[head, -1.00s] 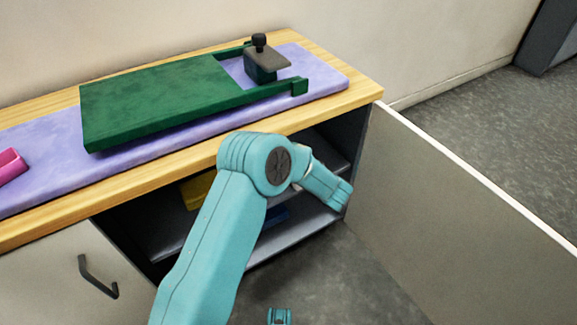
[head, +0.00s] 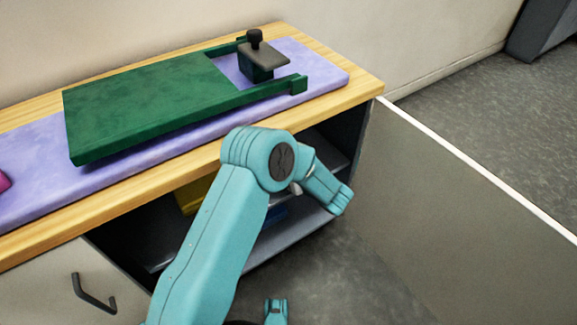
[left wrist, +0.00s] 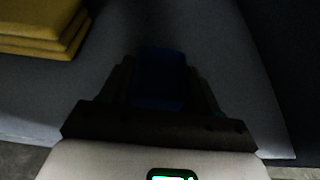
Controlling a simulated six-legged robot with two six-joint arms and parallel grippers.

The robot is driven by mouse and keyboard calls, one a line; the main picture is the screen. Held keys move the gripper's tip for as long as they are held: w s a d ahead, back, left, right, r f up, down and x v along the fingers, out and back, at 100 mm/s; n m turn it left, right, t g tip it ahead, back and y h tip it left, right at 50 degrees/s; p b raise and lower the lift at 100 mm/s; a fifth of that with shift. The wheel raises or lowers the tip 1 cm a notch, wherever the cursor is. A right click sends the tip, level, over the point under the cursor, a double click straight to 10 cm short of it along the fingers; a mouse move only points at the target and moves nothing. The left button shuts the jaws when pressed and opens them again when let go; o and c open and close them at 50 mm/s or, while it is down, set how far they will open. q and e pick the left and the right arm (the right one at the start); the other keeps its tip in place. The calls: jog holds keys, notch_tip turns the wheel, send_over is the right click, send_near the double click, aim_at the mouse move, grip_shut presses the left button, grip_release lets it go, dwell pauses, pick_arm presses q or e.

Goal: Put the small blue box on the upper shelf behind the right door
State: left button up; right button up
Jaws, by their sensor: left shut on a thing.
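In the left wrist view my left gripper (left wrist: 160,70) is shut on a dark blue box (left wrist: 162,82). It is over a dark grey surface inside the cabinet, and the light is too dim to tell whether the box touches it. In the head view my left arm reaches to the open right side of the cabinet, and its gripper is hidden. A blue patch (head: 270,214) shows behind the arm; I cannot tell if it is the held box. The right door (head: 450,210) stands wide open. The shelf (head: 335,157) shows partly inside.
A yellow stack (left wrist: 42,25) lies left of the held box and shows in the head view (head: 190,195). The left door, with a dark handle (head: 93,293), is shut. On the wooden top (head: 365,88) are a purple mat (head: 325,70) and a green board (head: 145,105).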

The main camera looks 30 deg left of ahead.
pick_arm(q)
jog(key=o, duration=1.1)
jog(key=shift+d+r, duration=0.2)
jog(key=shift+d, duration=0.05)
jog(key=v, duration=1.1)
jog(key=shift+s+d+p, duration=0.15)
jog(key=shift+s+p, duration=0.05)
jog(key=shift+p, duration=0.1)
